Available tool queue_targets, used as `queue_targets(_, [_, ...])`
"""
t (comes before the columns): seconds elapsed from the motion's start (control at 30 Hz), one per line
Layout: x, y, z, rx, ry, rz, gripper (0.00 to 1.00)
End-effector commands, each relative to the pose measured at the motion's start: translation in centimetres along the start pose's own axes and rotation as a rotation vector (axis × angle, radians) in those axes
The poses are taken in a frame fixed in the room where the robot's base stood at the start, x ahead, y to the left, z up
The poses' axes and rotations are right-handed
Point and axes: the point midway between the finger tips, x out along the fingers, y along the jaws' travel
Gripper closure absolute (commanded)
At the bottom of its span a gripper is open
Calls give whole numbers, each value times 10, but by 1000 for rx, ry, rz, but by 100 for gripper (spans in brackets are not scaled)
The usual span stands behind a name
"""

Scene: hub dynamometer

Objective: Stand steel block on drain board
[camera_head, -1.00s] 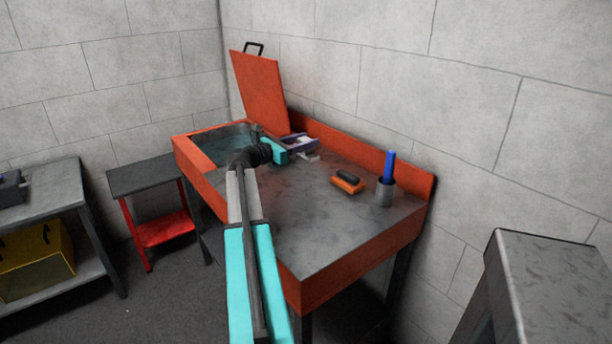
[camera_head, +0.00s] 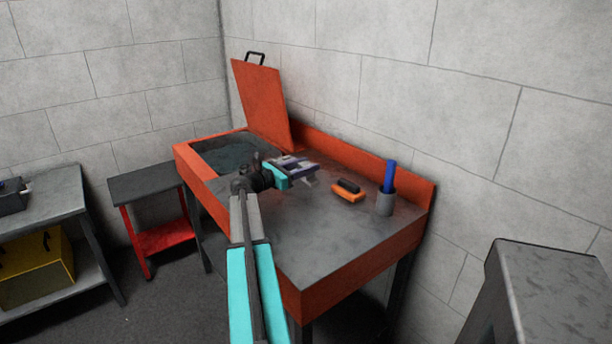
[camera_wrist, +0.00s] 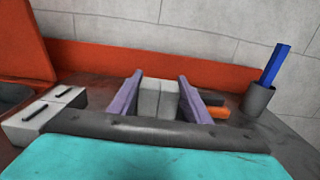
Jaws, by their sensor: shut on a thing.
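My gripper (camera_head: 302,168) has purple fingers and is shut on the pale grey steel block, which also shows between the fingers in the wrist view (camera_wrist: 158,99). The fingers cover the block's sides, and its lower part is hidden behind my wrist. The drain board appears to be the flat dark grey top (camera_head: 300,240) of the orange-red washer. My gripper and the block are over this top, right of the basin. I cannot tell whether the block touches it.
The sunken basin (camera_head: 225,155) is at the left, with its lid (camera_head: 262,100) raised. A raised red back edge (camera_head: 365,165) borders the top. The front is clear.

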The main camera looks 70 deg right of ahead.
Motion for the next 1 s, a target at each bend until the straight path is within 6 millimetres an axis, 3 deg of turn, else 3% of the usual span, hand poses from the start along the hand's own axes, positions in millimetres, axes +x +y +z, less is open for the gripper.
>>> queue_targets(0.37, [1,0,-31,-1,-3,-1,99])
queue_targets(0.83, [1,-1,-36,0,-3,-2,99])
queue_targets(0.87, [1,-1,-38,0,0,-2,55])
queue_targets(0.97, [1,-1,-37,0,0,-2,38])
queue_targets(1.0, [1,-1,-37,0,0,-2,38])
